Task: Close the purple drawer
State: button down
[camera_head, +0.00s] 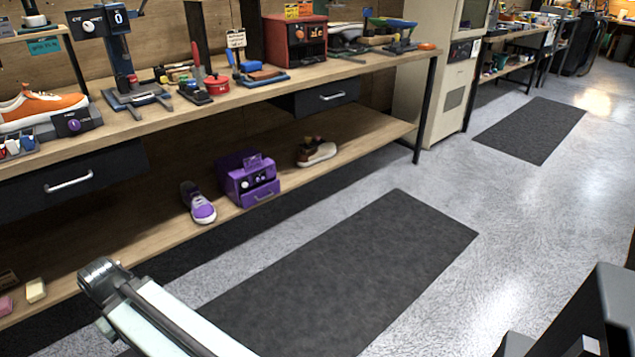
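A small purple cabinet (243,172) stands on the lower wooden shelf of the workbench, left of the middle. Its purple drawer (263,194) is at the bottom of the front, with a small handle. The drawer front seems to stand out a little from the body, but at this size I cannot tell how far open it is. My arm (165,315) shows at the bottom left, in front of the bench and well apart from the cabinet. I cannot make out the fingers of my gripper.
A purple sneaker (200,204) stands just left of the cabinet, and a brown shoe (316,152) stands to its right. The benchtop (225,97) overhangs the shelf (150,238). A dark mat (340,270) lies on the open floor in front.

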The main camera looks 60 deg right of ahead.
aim_at(251, 196)
jog(key=z, duration=0.5)
jog(key=i, duration=1)
